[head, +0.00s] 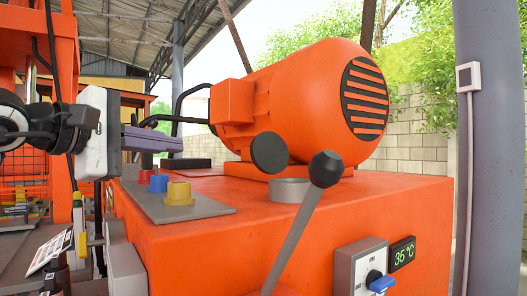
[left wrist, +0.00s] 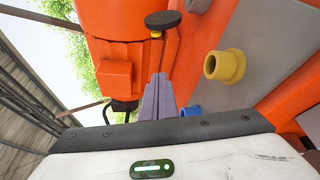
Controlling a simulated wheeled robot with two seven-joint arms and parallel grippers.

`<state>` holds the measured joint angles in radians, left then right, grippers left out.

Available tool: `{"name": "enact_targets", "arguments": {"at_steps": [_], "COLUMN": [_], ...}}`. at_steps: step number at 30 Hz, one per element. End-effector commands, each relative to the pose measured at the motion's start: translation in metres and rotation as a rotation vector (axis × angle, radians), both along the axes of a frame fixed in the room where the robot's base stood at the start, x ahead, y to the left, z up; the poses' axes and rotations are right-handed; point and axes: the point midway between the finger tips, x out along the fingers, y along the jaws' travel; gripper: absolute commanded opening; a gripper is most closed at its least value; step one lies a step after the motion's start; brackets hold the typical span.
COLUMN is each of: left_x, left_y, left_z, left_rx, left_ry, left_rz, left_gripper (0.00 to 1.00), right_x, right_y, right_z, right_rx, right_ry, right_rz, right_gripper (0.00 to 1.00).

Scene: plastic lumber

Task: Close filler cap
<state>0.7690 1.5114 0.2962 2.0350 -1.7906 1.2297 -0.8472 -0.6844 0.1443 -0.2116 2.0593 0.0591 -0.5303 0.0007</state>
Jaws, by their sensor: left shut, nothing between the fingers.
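The filler cap (head: 269,153) is a dark round disc standing tilted up at the grey filler neck (head: 290,191) on top of the orange machine. In the left wrist view the cap (left wrist: 163,19) shows at the top, just beyond the fingertips. My left gripper (head: 181,143) comes in from the left with its purple-grey fingers pointing right. It is shut and empty, left of the cap and apart from it in the head view. Its fingers also show in the left wrist view (left wrist: 159,78). My right gripper is not in view.
A large orange motor (head: 305,98) stands behind the neck. Yellow (head: 179,193), blue (head: 158,183) and red (head: 146,176) fittings stand on a grey plate below my left gripper. A grey lever with a black knob (head: 325,168) rises in front. A control box (head: 362,270) is on the front.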

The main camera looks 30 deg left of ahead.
Motion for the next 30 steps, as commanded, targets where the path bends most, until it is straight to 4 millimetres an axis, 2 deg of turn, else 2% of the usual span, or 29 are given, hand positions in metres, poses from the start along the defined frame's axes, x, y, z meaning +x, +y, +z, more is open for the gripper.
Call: {"name": "enact_targets", "arguments": {"at_steps": [4,8,14,19,30], "left_x": [0.013,0.037,0.079,0.116,0.195], "left_y": [0.0,-0.001,-0.002,-0.004,-0.004], "left_z": [0.002,0.003,0.0,-0.005,-0.018], "left_rx": [-0.002,-0.003,-0.007,-0.009,-0.007], "left_ry": [0.003,0.004,0.002,0.0,0.0], "left_rz": [-0.001,-0.003,-0.004,-0.007,-0.004], "left_gripper": [0.0,0.0,0.0,0.0,0.0], "right_x": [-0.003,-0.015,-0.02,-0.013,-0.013], "right_y": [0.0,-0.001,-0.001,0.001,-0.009], "right_z": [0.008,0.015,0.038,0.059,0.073], "right_rx": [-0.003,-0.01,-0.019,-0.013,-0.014], "right_ry": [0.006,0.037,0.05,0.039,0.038], "right_rz": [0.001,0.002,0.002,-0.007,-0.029], "right_gripper": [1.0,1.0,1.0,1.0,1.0]}}
